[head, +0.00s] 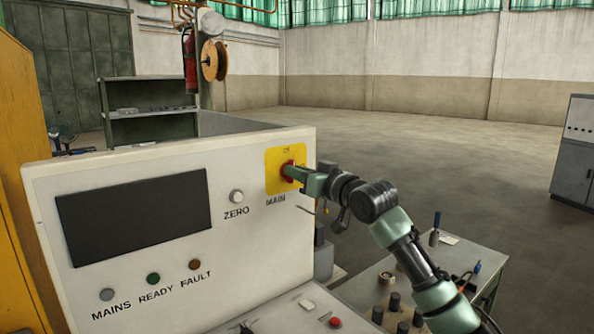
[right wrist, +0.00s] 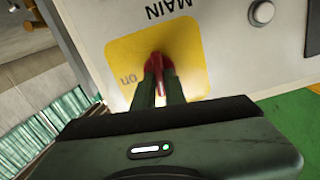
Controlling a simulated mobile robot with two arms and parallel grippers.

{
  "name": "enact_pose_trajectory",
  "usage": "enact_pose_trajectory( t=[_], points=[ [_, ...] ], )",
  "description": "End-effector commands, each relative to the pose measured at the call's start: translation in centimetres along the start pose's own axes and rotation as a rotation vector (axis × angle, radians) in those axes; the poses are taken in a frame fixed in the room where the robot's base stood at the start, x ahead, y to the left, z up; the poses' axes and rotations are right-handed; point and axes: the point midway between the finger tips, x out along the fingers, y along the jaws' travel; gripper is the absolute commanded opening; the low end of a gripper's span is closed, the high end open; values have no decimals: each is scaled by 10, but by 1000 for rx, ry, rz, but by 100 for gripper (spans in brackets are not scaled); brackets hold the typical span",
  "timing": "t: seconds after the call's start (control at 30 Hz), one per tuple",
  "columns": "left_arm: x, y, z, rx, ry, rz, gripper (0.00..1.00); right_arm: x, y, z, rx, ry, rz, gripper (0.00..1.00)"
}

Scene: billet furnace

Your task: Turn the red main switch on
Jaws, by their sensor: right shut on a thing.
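The red main switch (head: 288,171) sits on a yellow plate (head: 272,158) at the upper right of the white control panel, above the label MAIN. My right gripper (head: 295,172) is at the switch, its fingers shut on the red handle. In the right wrist view the two fingers (right wrist: 160,82) close on the red handle (right wrist: 158,62), and part of it is hidden between them. The word "on" shows on the yellow plate (right wrist: 195,55) to the left of the handle there. My left gripper is not in view.
The panel (head: 250,250) carries a dark screen (head: 133,217), a ZERO button (head: 236,196) and lamps marked MAINS, READY and FAULT. A bench (head: 465,262) with small dark parts stands at the lower right. A grey cabinet (head: 575,155) stands at the far right. The floor behind is clear.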

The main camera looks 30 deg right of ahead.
Motion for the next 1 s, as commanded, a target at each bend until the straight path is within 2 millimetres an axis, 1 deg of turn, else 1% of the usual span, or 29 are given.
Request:
enact_pose_trajectory(
  t=[0.03,0.57,1.0],
  points=[
    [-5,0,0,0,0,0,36,0,0,-2,38,-2,0,0],
    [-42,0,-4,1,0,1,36,0,2,-3,533,-1,0,0],
    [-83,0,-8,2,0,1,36,0,4,-2,952,-1,0,0]
  ],
)
